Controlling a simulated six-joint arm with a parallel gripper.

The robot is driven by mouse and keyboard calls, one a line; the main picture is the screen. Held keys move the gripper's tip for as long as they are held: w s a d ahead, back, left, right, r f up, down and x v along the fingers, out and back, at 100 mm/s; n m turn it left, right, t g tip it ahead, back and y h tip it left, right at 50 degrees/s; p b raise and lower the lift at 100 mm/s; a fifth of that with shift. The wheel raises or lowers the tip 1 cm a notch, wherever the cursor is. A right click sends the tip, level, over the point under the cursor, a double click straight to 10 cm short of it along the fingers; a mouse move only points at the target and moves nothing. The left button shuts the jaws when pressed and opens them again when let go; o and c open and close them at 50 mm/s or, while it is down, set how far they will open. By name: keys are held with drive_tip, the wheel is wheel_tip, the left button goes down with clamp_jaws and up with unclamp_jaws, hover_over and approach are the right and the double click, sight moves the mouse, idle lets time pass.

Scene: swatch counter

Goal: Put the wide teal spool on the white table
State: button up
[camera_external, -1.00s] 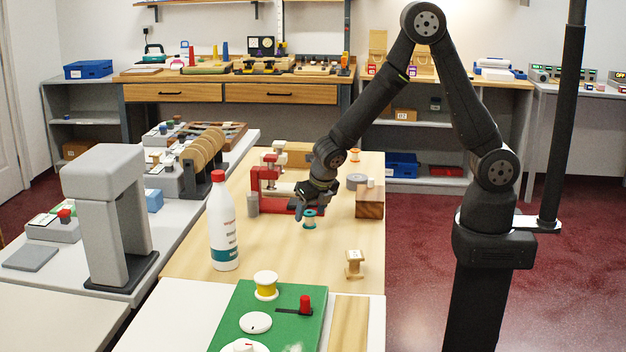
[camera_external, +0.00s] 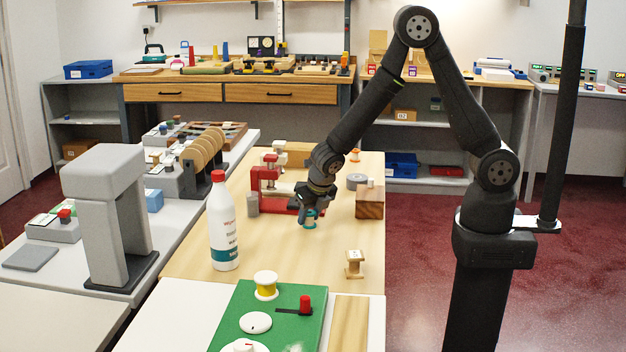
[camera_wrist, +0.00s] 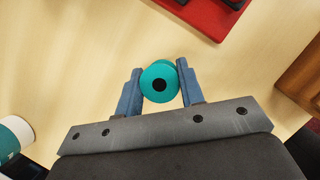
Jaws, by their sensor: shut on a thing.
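The teal spool (camera_external: 309,225) stands on the light wooden table (camera_external: 290,256). My gripper (camera_external: 308,215) reaches down over it and is shut on it. In the wrist view the spool (camera_wrist: 159,82) shows from above as a teal disc with a dark centre hole, between the two blue fingers of my gripper (camera_wrist: 160,88). The upper part of the spool is hidden by the fingers in the external view. A white surface (camera_external: 160,325) adjoins the wooden table at the front.
A white bottle with a red cap (camera_external: 223,228) stands left of my gripper. A red clamp-like device (camera_external: 268,185) is behind it, and a wooden block (camera_external: 369,204) is to the right.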

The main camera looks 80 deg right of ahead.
sight(310, 212)
drive_tip(key=shift+r, duration=0.45)
drive_tip(key=r, duration=0.3)
drive_tip(key=shift+d+r, duration=0.25)
drive_tip(key=shift+r, duration=0.1)
drive_tip(key=s+d+r, duration=0.6)
drive_tip(key=d, duration=0.3)
drive_tip(key=w+a+f+m+g+y, duration=0.1)
drive_tip(key=w+a+f+m+g, duration=0.1)
drive_tip(key=m, duration=0.6)
drive_tip(key=w+a+f+m+g, duration=0.3)
drive_tip(key=w+a+m, duration=0.1)
drive_tip(key=m, duration=0.5)
drive_tip(key=w+a+f+m+g+y, duration=0.1)
drive_tip(key=w+a+m, duration=0.3)
drive_tip(key=m, duration=0.4)
drive_tip(key=shift+a+f+m+g+y, duration=0.2)
drive_tip(key=shift+f+m+g+y, duration=0.1)
drive_tip(key=shift+f+g, duration=0.55)
drive_tip(key=shift+w+a+f+m+y, duration=0.15)
drive_tip(key=shift+a+m+y, duration=0.15)
drive_tip(key=shift+a+m, duration=0.3)
drive_tip(key=shift+d, duration=0.1)
